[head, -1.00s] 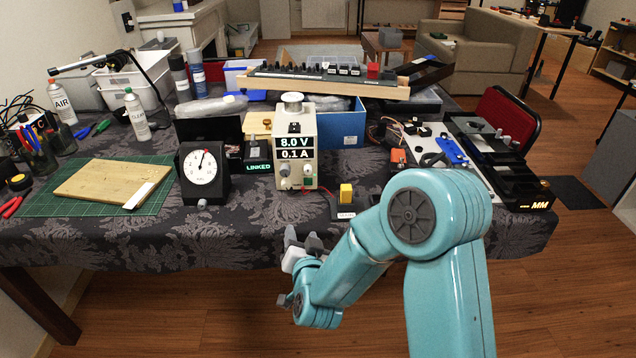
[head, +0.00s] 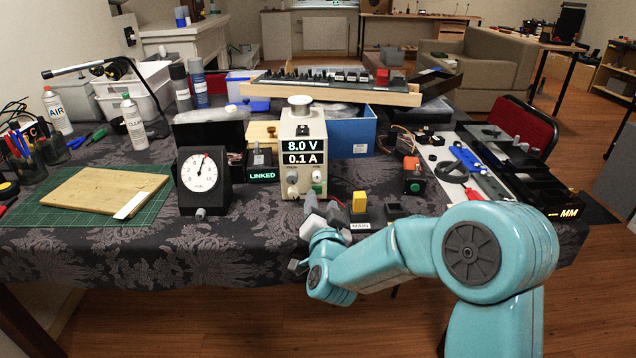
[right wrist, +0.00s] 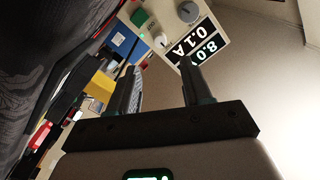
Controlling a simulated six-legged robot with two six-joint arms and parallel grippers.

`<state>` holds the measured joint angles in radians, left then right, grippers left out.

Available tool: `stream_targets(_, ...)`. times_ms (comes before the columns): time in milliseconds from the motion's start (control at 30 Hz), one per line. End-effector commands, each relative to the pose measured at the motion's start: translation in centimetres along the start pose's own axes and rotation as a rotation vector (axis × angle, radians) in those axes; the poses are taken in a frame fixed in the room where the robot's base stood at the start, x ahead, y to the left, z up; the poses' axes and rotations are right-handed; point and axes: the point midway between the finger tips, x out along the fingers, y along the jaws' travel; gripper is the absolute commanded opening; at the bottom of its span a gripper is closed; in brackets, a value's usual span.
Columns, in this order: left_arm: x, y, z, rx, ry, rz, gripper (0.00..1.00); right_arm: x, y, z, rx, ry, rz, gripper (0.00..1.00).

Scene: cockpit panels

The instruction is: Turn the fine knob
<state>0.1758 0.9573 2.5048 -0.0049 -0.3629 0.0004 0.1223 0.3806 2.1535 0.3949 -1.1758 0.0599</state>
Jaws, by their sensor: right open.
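Below the display are a grey knob (head: 292,178) on the left and a white knob (head: 317,176) on the right. I cannot read which one is labelled fine. In the right wrist view the grey knob (right wrist: 188,12) and white knob (right wrist: 160,40) show beyond the fingers, the panel appearing upside down. My right gripper (head: 320,207) is open and empty, in front of and below the panel, apart from the knobs; its fingers (right wrist: 160,68) frame the view.
A yellow switch (head: 359,202) on a base marked MAIN stands right of the supply, close to my right gripper. A dial gauge (head: 202,175) and a LINKED box (head: 262,165) stand to the left. A box with a green button (head: 415,184) is farther right.

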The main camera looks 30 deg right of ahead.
Motion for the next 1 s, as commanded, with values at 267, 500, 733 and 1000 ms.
stream_targets(267,0.0,0.0,0.0,0.0,0.0,0.0,0.0,6.6,0.0,0.1,0.0,0.002,0.002,0.49)
stream_targets(500,0.0,0.0,0.0,0.0,0.0,0.0,0.0,9.4,0.0,0.1,-0.001,0.001,0.002,0.49)
stream_targets(733,0.0,0.0,0.0,0.0,0.0,0.0,0.0,9.8,-0.1,0.1,-0.001,0.0,0.001,0.49)
stream_targets(1000,0.0,0.0,0.0,0.0,0.0,0.0,0.0,9.8,-0.1,0.1,-0.001,0.0,0.002,0.0)
